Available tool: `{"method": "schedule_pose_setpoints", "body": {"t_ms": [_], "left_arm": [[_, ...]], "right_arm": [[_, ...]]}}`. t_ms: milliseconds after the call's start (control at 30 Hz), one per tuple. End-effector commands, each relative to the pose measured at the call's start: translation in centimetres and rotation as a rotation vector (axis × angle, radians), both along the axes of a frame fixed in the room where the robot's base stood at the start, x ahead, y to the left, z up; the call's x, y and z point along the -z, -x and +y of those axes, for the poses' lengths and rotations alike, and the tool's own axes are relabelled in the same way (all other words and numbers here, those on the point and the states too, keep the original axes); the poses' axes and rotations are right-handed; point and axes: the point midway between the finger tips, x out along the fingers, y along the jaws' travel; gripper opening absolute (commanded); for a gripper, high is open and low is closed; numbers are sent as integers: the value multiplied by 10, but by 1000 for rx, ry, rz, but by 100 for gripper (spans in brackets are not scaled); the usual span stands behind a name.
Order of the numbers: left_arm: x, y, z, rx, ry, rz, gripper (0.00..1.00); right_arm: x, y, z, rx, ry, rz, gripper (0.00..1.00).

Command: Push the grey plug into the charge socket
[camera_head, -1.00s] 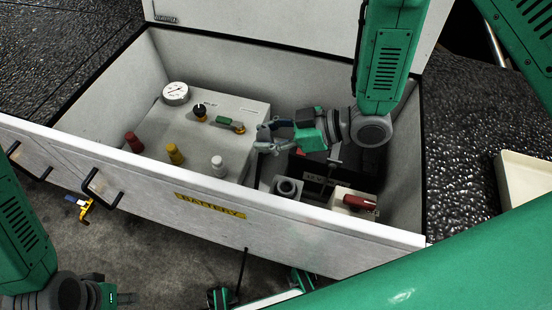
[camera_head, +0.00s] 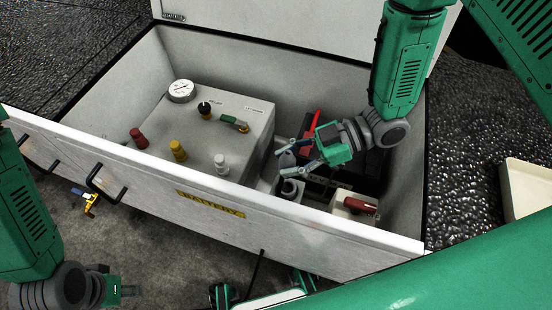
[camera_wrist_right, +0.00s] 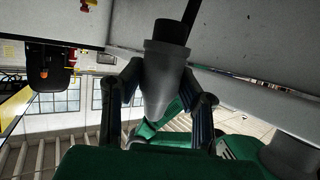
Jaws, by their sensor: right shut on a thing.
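The grey plug (camera_wrist_right: 165,80) sits between the two fingers of my right gripper (camera_wrist_right: 163,105) in the right wrist view, a tapered grey body with a wider collar and a dark end. In the head view my right gripper (camera_head: 285,161) is shut on the plug (camera_head: 287,159), inside the open battery compartment. The charge socket (camera_head: 291,189), a grey ring on a light block, lies just below the fingers. I cannot tell whether the plug touches it. My left gripper (camera_head: 123,290) is at the lower left, outside the compartment, and its jaw opening is unclear.
The compartment's front wall (camera_head: 330,237) stands close to the socket. A red-handled switch (camera_head: 360,205) is right of the socket. A grey box (camera_head: 215,125) with a gauge, knobs and coloured caps fills the left side. Dark battery parts lie behind the gripper.

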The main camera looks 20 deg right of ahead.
Motion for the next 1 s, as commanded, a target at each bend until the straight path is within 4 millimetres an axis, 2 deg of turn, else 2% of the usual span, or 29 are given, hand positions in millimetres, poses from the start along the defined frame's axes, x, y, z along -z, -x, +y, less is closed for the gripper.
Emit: {"method": "schedule_pose_setpoints", "body": {"t_ms": [400,600,833,1000], "left_arm": [[26,0,-1,2,1,0,40],[36,0,-1,1,1,0,40],[39,0,-1,2,1,0,40],[38,0,-2,3,1,-1,40]], "right_arm": [[38,1,14,-1,18,1,0],[54,0,9,1,12,-1,0],[60,0,1,2,1,0,0],[59,0,5,1,7,0,0]]}}
